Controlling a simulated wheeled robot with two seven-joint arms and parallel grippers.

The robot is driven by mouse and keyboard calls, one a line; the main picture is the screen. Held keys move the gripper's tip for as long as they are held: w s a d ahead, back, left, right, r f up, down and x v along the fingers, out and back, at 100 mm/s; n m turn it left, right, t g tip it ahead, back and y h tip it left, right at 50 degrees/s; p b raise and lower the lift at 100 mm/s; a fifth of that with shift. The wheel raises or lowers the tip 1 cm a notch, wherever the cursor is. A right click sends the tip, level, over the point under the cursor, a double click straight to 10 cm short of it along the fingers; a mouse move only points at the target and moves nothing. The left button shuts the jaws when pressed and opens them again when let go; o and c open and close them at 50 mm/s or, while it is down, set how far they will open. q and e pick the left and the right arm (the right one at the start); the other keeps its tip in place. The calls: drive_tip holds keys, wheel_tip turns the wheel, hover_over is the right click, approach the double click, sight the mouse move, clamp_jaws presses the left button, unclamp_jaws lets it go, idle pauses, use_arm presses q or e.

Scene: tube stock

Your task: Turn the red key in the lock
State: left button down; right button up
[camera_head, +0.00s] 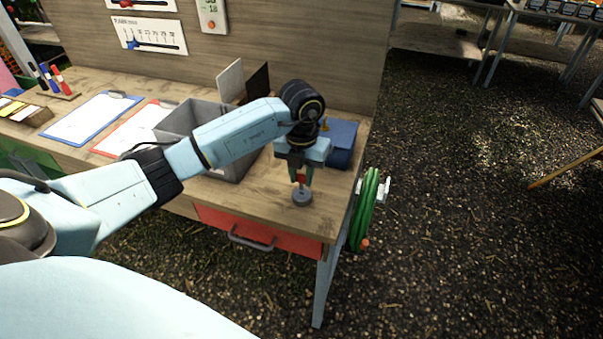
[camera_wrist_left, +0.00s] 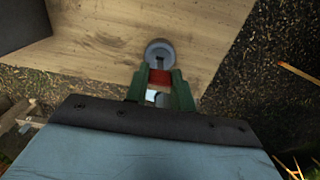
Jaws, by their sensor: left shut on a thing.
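The lock (camera_head: 302,198) is a small grey round cylinder on the wooden table top near its front right corner. It also shows in the left wrist view (camera_wrist_left: 160,50), with a dark slot mark on its top. The red key (camera_head: 301,178) is between the fingers of my left gripper (camera_head: 301,175), just above the lock. In the left wrist view the key's red head (camera_wrist_left: 160,77) sits between the green fingertips (camera_wrist_left: 159,84), and its shaft reaches toward the lock. I cannot tell how deep the shaft sits in the lock. My right gripper is not in view.
A grey bin (camera_head: 183,122), a blue box (camera_head: 341,140) and clipboards (camera_head: 92,118) stand or lie on the table. A red drawer (camera_head: 262,236) is below the front edge. A green hose (camera_head: 364,210) hangs at the right side. The table top around the lock is clear.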

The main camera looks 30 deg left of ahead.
use_arm(q)
drive_tip(key=shift+f, duration=0.1)
idle(0.5)
drive_tip(key=shift+f+b, duration=0.55)
drive_tip(key=shift+f, duration=0.3)
drive_tip(key=shift+f, duration=0.15)
drive_tip(key=shift+f+b, duration=0.35)
drive_tip(key=shift+f, duration=0.05)
